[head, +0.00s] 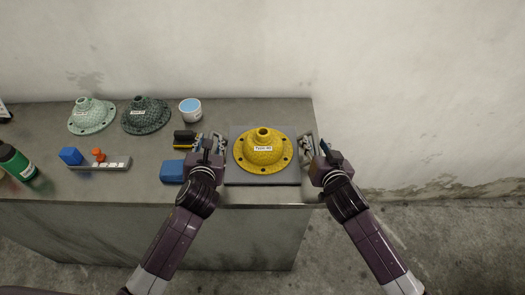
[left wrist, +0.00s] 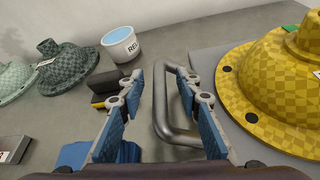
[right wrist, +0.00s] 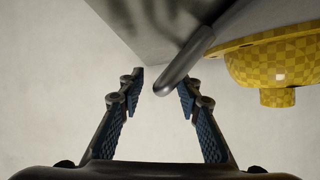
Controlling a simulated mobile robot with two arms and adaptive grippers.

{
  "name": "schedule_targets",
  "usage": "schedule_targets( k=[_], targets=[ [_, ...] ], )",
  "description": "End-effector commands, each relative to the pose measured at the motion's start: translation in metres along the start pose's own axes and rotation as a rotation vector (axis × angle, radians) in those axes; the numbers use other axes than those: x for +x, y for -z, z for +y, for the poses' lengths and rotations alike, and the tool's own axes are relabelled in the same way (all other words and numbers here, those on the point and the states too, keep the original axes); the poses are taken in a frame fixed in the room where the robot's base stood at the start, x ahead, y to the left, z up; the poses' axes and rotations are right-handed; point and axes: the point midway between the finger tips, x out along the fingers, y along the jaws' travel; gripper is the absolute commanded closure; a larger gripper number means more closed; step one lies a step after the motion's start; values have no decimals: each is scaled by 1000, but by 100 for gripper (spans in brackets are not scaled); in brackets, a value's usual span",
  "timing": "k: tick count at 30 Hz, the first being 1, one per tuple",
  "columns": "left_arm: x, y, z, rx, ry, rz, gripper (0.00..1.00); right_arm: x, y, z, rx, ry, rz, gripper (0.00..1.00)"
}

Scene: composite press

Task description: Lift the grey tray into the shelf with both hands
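The grey tray (head: 291,179) lies flat on the worktop near its right end. A yellow checkered flanged part (head: 262,151) with a label sits on it. Metal handles stick out at the tray's two sides. My left gripper (head: 211,137) is at the left side; in the left wrist view its open fingers (left wrist: 165,82) stand either side of the left handle's bar (left wrist: 160,112). My right gripper (head: 315,145) is at the right side. In the right wrist view its fingers (right wrist: 161,82) are open, with the right handle (right wrist: 178,73) between their tips. Contact cannot be told.
Left of the tray are a blue block (head: 172,172), a black and yellow item (head: 184,139), a white tub (head: 190,110), and dark (head: 146,117) and pale green (head: 91,117) flanged parts. The worktop's right edge is close to the tray. No shelf shows.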

Motion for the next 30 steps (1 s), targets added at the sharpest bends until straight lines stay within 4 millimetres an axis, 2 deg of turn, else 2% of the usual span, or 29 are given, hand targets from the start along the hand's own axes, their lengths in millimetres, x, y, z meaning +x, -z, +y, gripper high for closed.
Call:
schedule_targets(
  k=[1, 9, 21, 30],
  targets=[
    [0, 0, 0, 0, 0, 0, 71, 0, 0, 0, 0, 0, 0, 71],
    [0, 0, 0, 0, 0, 0, 100, 0, 0, 0, 0, 0, 0, 100],
    [0, 0, 0, 0, 0, 0, 100, 0, 0, 0, 0, -1, -1, 100],
    [-3, -8, 2, 0, -1, -3, 100, -3, 8, -1, 0, 0, 3, 100]
  ],
)
